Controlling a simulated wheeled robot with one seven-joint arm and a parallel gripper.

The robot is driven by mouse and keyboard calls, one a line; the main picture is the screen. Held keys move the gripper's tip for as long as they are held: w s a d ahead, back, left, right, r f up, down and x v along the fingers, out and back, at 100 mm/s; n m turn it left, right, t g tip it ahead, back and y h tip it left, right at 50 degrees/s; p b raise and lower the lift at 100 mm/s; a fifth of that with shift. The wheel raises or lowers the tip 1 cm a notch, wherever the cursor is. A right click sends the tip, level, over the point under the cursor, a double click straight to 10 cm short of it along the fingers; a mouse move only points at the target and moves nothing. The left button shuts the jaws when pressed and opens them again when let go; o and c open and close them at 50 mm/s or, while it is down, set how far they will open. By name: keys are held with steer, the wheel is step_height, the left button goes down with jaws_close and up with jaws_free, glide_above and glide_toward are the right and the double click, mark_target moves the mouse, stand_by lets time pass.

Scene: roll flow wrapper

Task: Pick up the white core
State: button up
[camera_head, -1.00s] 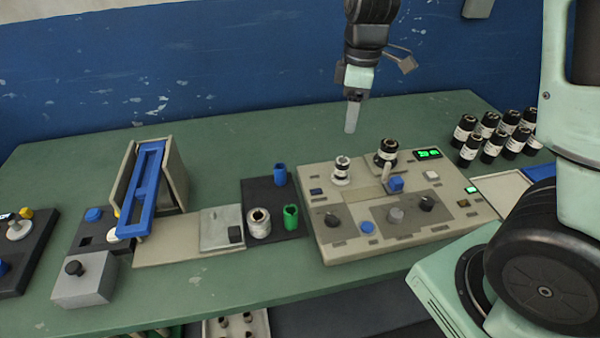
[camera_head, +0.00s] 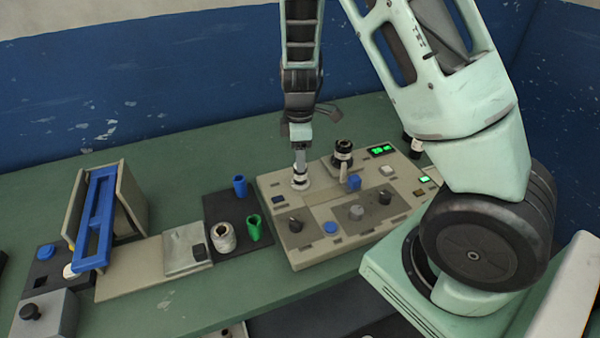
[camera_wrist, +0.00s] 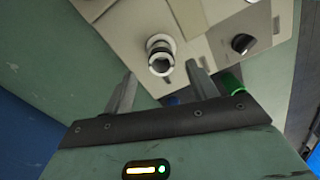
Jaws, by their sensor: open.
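My gripper (camera_head: 300,165) points down over the left post of the beige machine panel. It is open. A small white cylinder with a dark band (camera_head: 300,181) stands upright there, right below the fingertips. In the wrist view this white ring-topped piece (camera_wrist: 160,58) lies just beyond and between the two fingers (camera_wrist: 160,82), with no contact visible. A larger whitish hollow core (camera_head: 224,237) stands on the black mat, beside a green core (camera_head: 254,228) and a blue core (camera_head: 240,186). I cannot tell for sure which white piece is the task's core.
A second post with a dark roll (camera_head: 343,154) stands close right of my gripper. The panel (camera_head: 330,238) carries knobs, buttons and green displays. A blue-framed holder (camera_head: 96,220) stands at left. The green table behind is clear.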

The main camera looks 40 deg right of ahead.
mark_target(300, 179)
steer(key=shift+a+f+p, duration=0.2)
steer(key=shift+f+p, duration=0.25)
steer(key=shift+f, duration=2.2)
steer(key=c, duration=1.1)
